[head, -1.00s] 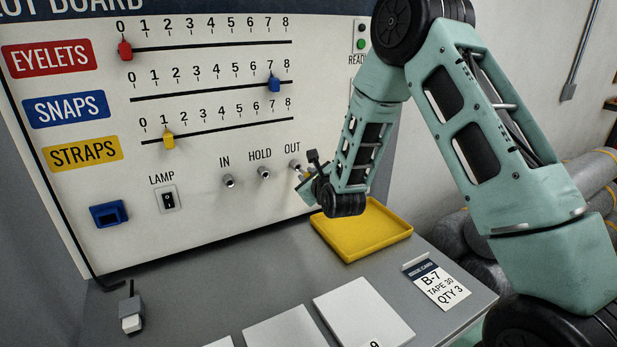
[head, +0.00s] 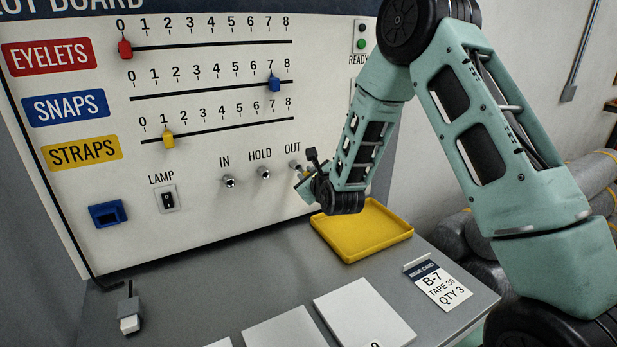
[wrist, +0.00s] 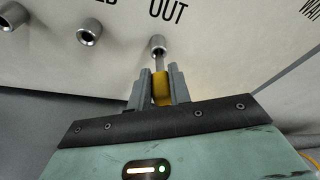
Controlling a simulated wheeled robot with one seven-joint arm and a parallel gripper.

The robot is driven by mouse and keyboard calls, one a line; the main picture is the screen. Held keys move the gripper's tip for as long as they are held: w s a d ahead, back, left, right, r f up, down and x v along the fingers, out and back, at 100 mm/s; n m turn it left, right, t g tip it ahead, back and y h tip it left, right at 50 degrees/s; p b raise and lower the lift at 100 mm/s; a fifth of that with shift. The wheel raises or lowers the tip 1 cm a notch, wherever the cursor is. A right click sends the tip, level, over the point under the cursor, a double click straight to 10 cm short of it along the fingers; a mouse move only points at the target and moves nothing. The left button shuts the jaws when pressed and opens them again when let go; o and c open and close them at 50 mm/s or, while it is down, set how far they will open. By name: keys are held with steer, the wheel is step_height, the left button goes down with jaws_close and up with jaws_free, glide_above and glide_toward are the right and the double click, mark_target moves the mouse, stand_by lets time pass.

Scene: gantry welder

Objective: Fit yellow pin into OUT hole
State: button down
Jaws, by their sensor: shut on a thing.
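The yellow pin (wrist: 161,90) is held between the two grey fingers of my gripper (wrist: 158,74) in the wrist view. Its grey shaft points up to the OUT hole (wrist: 158,44), a metal socket under the OUT label. The shaft's end appears to meet the lower rim of the socket; I cannot tell whether it is inside. In the head view my gripper (head: 303,172) is close against the board at the OUT hole (head: 293,164). The pin is mostly hidden there by the wrist.
The HOLD socket (head: 264,172) and IN socket (head: 230,181) are to the left of OUT. A yellow tray (head: 362,232) lies on the shelf below my wrist and looks empty. White cards (head: 365,318) and a B-7 card (head: 440,284) lie nearer the front.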

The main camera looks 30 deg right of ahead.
steer(key=shift+w+b, duration=0.55)
steer(key=shift+w, duration=1.15)
steer(key=c, duration=1.2)
jaws_free()
steer(key=shift+w, duration=0.1)
steer(key=b, duration=0.9)
glide_toward(300, 169)
steer(key=d+v, duration=0.1)
steer(key=v, duration=0.6)
steer(key=shift+s+a+r+b, duration=0.1)
steer(key=shift+s+a+b, duration=0.2)
steer(key=shift+s+b, duration=0.3)
steer(key=shift+s+a+r+b, duration=0.1)
steer(key=shift+s+a+b, duration=0.25)
steer(key=shift+b, duration=0.4)
